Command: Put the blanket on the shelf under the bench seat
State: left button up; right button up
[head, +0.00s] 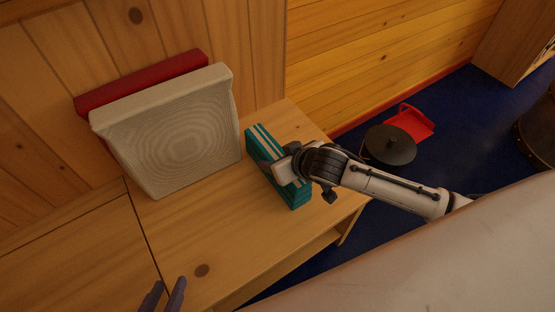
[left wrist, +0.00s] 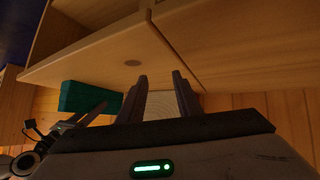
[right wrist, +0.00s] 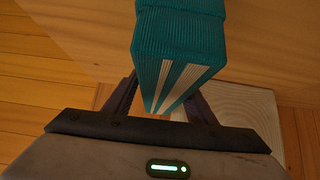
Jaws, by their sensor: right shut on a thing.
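The blanket (head: 299,196) is a folded teal block with pale stripes, standing on edge on the wooden bench seat (head: 200,235). It also shows in the left wrist view (left wrist: 85,97) and in the right wrist view (right wrist: 185,35). My right gripper (head: 287,171) is shut on the blanket, with one finger on each side in the right wrist view (right wrist: 163,92). My left gripper (head: 165,293) is open and empty above the seat's front part; its fingers stand apart in the left wrist view (left wrist: 160,85). The shelf under the seat is mostly hidden below the front edge.
A beige cushion (head: 175,130) and a red cushion (head: 140,82) lean on the wooden back wall, left of the blanket. A red dustpan (head: 412,122) and a dark round object (head: 390,145) are on the blue floor to the right. The seat's front middle is clear.

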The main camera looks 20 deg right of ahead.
jog(key=o, duration=1.1)
